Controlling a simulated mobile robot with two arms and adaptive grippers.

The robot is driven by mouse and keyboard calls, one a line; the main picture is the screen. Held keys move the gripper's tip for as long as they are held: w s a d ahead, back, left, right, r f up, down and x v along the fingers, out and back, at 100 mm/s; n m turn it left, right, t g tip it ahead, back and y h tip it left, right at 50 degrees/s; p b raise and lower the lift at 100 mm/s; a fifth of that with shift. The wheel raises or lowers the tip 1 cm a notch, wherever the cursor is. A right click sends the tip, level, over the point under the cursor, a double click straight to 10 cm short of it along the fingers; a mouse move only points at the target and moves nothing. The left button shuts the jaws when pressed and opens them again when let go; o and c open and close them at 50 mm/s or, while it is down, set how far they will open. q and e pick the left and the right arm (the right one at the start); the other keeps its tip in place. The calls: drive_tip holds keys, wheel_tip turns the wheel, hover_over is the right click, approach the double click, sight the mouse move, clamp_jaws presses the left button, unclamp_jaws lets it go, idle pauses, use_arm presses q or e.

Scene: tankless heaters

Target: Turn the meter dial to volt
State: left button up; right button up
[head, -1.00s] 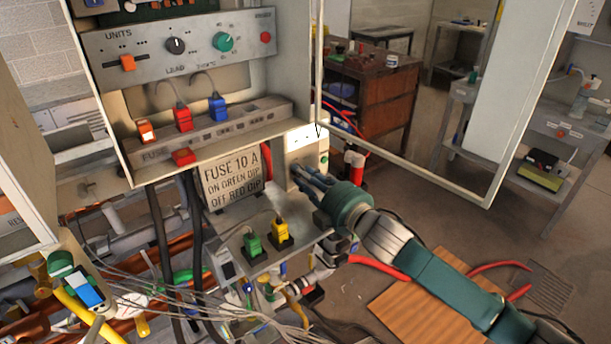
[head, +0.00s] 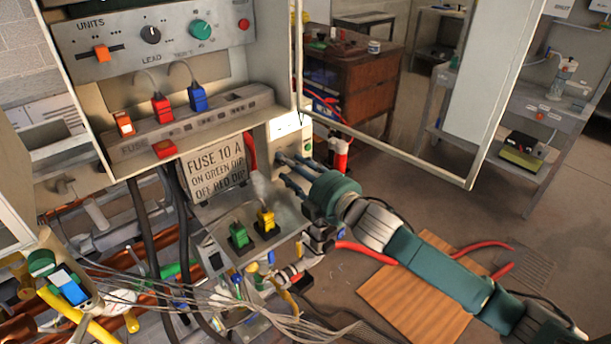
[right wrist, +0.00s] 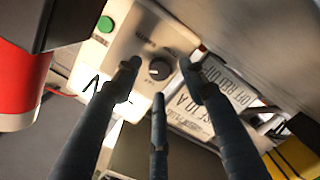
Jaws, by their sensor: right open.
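The meter is a pale box (head: 290,131) at the lower right corner of the open cabinet. In the right wrist view its face (right wrist: 127,50) carries a round dark dial (right wrist: 159,69) and a green button (right wrist: 105,24). The dial's small markings are too blurred to read. My right gripper (head: 281,166) reaches to the meter from the right. In the right wrist view the open gripper (right wrist: 160,78) has its dark fingers spread around the dial, with the dial visible between the tips. I cannot tell whether a finger touches it.
A fuse sign (head: 215,168) hangs left of the meter. Green (head: 239,235) and yellow (head: 265,221) plugs stand on a ledge below. The cabinet's upper panel has two knobs (head: 150,35) (head: 201,30). A red cylinder (right wrist: 22,85) is close by in the wrist view.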

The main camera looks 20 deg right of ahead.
drive_tip(key=v, duration=1.1)
